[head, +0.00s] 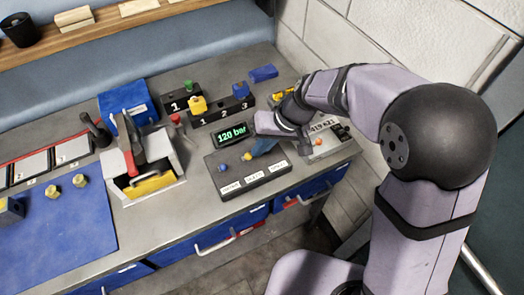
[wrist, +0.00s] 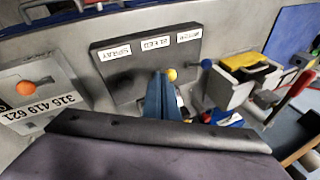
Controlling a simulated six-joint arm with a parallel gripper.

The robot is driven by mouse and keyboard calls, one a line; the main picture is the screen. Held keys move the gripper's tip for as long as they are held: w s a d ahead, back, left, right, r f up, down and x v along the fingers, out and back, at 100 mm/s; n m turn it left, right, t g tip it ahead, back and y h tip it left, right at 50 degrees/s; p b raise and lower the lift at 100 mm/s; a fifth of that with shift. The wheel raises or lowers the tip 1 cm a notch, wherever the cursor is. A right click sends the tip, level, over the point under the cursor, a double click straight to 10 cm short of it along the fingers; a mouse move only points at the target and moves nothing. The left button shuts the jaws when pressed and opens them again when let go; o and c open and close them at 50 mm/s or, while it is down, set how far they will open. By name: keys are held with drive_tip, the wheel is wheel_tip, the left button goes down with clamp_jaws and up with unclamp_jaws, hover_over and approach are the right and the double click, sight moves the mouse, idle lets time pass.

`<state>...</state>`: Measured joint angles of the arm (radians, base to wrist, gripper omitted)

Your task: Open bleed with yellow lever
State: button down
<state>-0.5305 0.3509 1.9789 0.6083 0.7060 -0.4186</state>
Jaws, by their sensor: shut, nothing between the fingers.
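The yellow lever (head: 246,157) shows as a small round knob on the dark grey control panel (head: 226,189), in its middle position. In the wrist view the yellow lever (wrist: 171,74) lies by the label reading BLEED. My gripper (head: 258,150) is shut and empty, its blue fingers pointing down at the panel. In the wrist view the tips of my gripper (wrist: 163,76) are just left of the yellow knob, very close; I cannot tell if they touch. A blue knob (head: 222,168) stands left of the yellow one. The SPRAY position is partly hidden by my gripper.
A display (head: 232,134) reading "120 bar" stands behind the panel. A white plate with an orange knob (wrist: 26,88) is beside the panel. A holder with a yellow part (head: 150,184) stands left. Numbered black blocks (head: 222,116) are behind. A blue mat (head: 70,228) covers the left bench.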

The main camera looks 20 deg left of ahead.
drive_tip(key=shift+w+a+r, duration=0.15)
drive_tip(key=shift+w+a, duration=0.1)
drive_tip(key=shift+a, duration=0.05)
drive_tip(key=shift+w+a+f+b, duration=0.15)
drive_tip(key=shift+w+a+b, duration=0.25)
drive_tip(key=shift+w+a, duration=1.2)
drive_tip(key=shift+w+a+f+b, duration=0.15)
drive_tip(key=shift+w+a+b, duration=0.2)
drive_tip(key=shift+w+a, duration=1.25)
drive_tip(key=shift+r, duration=0.25)
drive_tip(key=shift+r+p, duration=0.6)
drive_tip(key=shift+p, duration=0.05)
